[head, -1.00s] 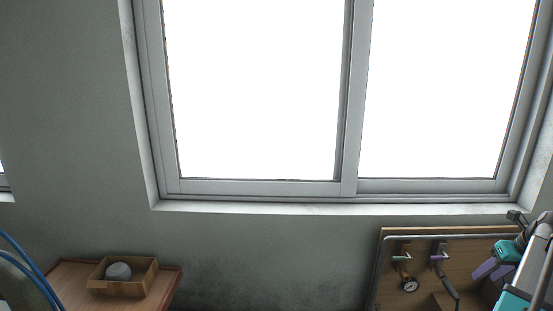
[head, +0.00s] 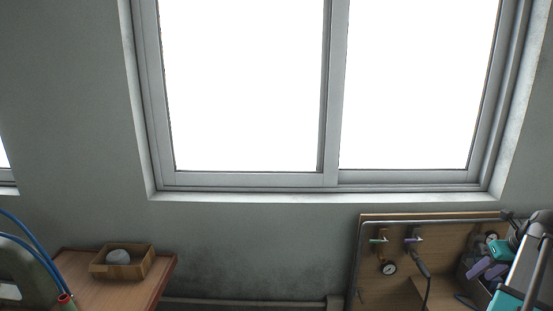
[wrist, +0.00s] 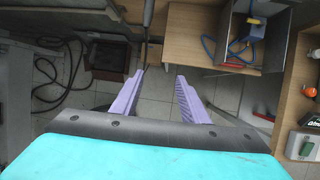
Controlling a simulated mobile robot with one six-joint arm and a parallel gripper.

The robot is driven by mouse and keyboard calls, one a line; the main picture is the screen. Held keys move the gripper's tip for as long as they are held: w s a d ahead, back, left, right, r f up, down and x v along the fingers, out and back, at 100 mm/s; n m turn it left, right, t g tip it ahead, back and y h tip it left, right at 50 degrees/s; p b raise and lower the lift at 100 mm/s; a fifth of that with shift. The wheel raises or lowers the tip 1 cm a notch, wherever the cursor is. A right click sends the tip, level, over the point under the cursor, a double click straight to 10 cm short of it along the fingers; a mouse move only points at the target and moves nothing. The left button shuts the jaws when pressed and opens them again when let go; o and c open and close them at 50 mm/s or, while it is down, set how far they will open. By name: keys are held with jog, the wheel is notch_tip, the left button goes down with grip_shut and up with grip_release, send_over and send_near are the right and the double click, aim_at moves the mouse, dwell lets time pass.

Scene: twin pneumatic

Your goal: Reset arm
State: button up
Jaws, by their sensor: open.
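My gripper (wrist: 160,84) shows in the wrist view with its two purple fingers spread apart. It is open and nothing is between the fingers. Below the fingers in that view are the tiled floor and the edge of a wooden surface. In the head view my gripper (head: 486,270) is at the lower right, in front of the wooden pneumatic panel (head: 345,290). Part of my arm runs off the right edge there.
A wooden table (head: 110,294) with an open box (head: 148,262) holding a grey round object stands at lower left. Blue hoses (head: 30,247) curve beside it. A black cable (wrist: 66,80) lies on the floor.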

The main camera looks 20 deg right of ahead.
jog(key=w+a+f+n+g+y+b, duration=0.2)
jog(key=w+a+f+n+y, duration=0.1)
jog(key=w+a+f, duration=1.15)
jog(key=w+a+f+n+g+y+b, duration=0.25)
jog(key=a+f+n, duration=0.25)
jog(key=a+f, duration=1.65)
jog(key=s+a+f+n+g+h+b, duration=0.1)
jog(key=s+a+f+n+g, duration=0.1)
jog(key=s+a+f+n, duration=0.45)
jog(key=s+a+f+n+g+h+b, duration=0.1)
jog(key=s+a+f+g+b, duration=0.15)
jog(key=a+f, duration=0.8)
jog(key=s+a+f+n+h, duration=0.1)
jog(key=s+a+f+n, duration=0.2)
jog(key=s+n, duration=0.6)
jog(key=s+a+f+n+g+h, duration=0.1)
jog(key=s+a+f+n, duration=0.3)
jog(key=s+n, duration=0.4)
jog(key=f+n+h, duration=0.1)
jog(key=n, duration=0.6)
jog(key=shift+s+n+g+b, duration=0.3)
jog(key=shift+s+n+b, duration=0.05)
jog(key=shift+s+b, duration=0.05)
